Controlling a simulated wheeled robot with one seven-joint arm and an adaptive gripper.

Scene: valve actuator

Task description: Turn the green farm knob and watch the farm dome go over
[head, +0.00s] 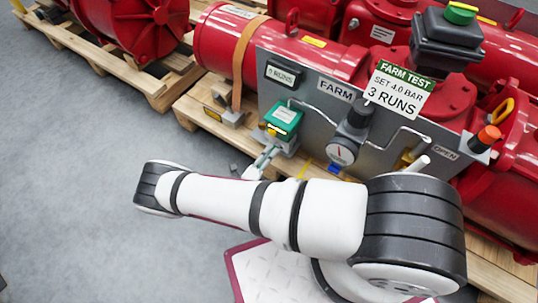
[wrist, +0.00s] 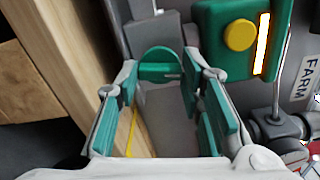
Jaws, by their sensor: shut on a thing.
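The green farm knob (wrist: 159,66) has a rounded top and shows between my fingertips in the wrist view. My gripper (wrist: 161,79) is shut on it, with one green-padded finger on each side. In the head view my gripper (head: 268,158) is at the lower part of the green box (head: 285,116), and my arm and fingers hide the knob. The farm dome (head: 461,12) is a green cap with yellow at its edge, on a black housing (head: 444,42) at the top right of the head view.
A grey panel (head: 322,112) carries FARM and 9 RUNS labels, a gauge (head: 341,153) and bent tubing. A FARM TEST card (head: 400,90) reads set 4.0 bar, 3 runs. An orange-topped part (head: 487,137) stands right. Red actuators rest on wooden pallets; grey floor is clear at left.

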